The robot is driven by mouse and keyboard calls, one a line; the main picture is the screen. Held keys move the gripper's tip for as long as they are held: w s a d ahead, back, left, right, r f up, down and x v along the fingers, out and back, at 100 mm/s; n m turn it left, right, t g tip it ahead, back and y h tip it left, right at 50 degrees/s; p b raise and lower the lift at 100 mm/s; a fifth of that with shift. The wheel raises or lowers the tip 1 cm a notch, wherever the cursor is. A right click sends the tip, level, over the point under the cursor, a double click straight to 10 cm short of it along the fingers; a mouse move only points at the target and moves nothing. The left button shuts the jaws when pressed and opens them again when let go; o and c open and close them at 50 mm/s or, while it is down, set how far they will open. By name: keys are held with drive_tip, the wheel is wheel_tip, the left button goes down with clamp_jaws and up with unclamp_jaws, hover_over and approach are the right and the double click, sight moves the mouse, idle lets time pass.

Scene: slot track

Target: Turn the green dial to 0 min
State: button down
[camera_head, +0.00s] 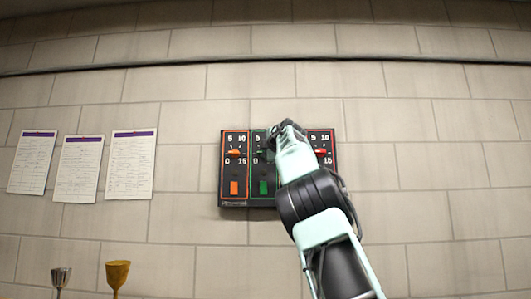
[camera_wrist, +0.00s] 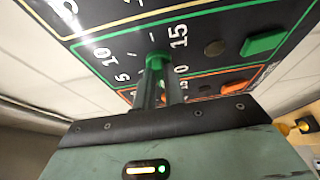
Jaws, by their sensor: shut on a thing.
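The green dial (camera_wrist: 157,60) sits in the green-bordered section of a black panel, among the printed marks 0, 5, 10 and 15. In the wrist view, my gripper (camera_wrist: 163,77) has its two fingers closed around the dial, which shows between their tips. The fingers hide part of the dial, and I cannot tell which mark it points at. In the head view, my gripper (camera_head: 281,133) is at the black panel (camera_head: 249,203) and hides most of the green dial and the sections to its right.
The orange dial (camera_head: 234,153) is close on the left and the red dial (camera_head: 321,152) is to the right. A green block (camera_head: 263,187) sits below the green dial. Papers (camera_head: 131,164) hang at left, above two goblets. The wall around the panel is clear.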

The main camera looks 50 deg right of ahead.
idle(0.3)
drive_tip(key=c, duration=1.5)
unclamp_jaws()
drive_tip(key=shift+w+a, duration=0.1)
drive_tip(key=shift+b+v, duration=5.45)
drive_tip(key=shift+v, duration=3.25)
